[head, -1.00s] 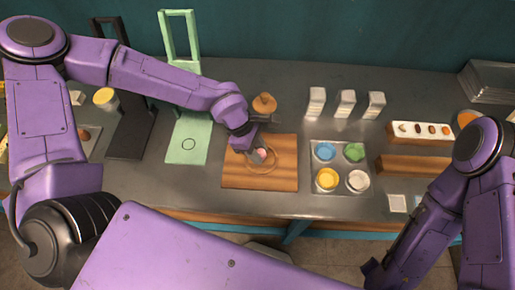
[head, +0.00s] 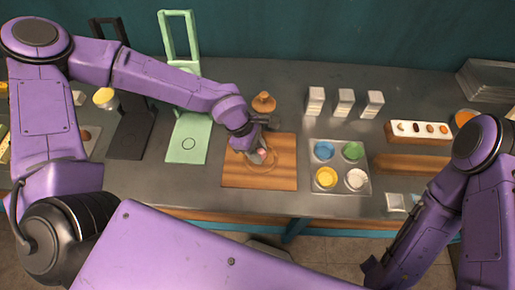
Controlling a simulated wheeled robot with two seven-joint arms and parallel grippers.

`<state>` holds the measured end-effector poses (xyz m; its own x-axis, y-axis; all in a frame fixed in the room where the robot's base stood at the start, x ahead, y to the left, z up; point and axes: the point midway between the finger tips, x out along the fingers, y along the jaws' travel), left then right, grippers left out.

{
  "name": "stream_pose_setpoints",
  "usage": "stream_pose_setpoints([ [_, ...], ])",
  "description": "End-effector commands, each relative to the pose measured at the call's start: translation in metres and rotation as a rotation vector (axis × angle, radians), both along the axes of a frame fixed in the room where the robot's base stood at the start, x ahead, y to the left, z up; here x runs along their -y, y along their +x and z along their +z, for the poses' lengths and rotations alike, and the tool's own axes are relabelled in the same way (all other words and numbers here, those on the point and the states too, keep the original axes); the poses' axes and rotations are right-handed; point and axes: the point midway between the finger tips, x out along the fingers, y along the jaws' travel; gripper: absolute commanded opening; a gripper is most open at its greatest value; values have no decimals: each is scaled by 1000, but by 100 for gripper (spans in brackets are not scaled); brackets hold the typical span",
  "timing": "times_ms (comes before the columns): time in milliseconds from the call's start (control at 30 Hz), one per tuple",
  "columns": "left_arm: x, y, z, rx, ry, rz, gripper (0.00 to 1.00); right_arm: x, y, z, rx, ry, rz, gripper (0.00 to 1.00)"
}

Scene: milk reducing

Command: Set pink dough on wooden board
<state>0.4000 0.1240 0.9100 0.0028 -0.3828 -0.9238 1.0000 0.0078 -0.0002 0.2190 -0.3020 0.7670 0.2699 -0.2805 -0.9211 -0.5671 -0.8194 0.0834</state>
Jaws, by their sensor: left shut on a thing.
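The pink dough (head: 262,152) is a small pink piece in the head view. My left gripper (head: 259,153) is shut on it, over the upper middle of the wooden board (head: 235,178). The board is a flat brown square with a round ring mark on it. The gripper hides part of the dough, and I cannot tell whether the dough touches the board. My right arm is at the right edge; its gripper's fingertips are not clearly visible.
A metal tray (head: 341,181) with blue, green, yellow and white rounds lies right of the board. A wooden knobbed object (head: 264,103) stands behind the board. A green stand (head: 187,145) is at left. Several white blocks (head: 345,102) stand at the back.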

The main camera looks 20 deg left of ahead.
Motion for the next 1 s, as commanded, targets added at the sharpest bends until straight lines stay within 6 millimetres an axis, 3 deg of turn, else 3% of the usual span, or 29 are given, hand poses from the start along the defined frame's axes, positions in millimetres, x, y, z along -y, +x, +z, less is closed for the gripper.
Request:
stream_pose_setpoints([
  [900, 0, 0, -4, 0, 0, 0, 6, 0, 0, 3, 0, 0, 0, 43],
  [933, 0, 0, -4, 0, 0, 0, 41, 0, 0, 3, 0, 0, 0, 43],
  [1000, 0, 0, -4, 0, 0, 0, 64, 0, 0, 3, 0, 0, 0, 43],
])
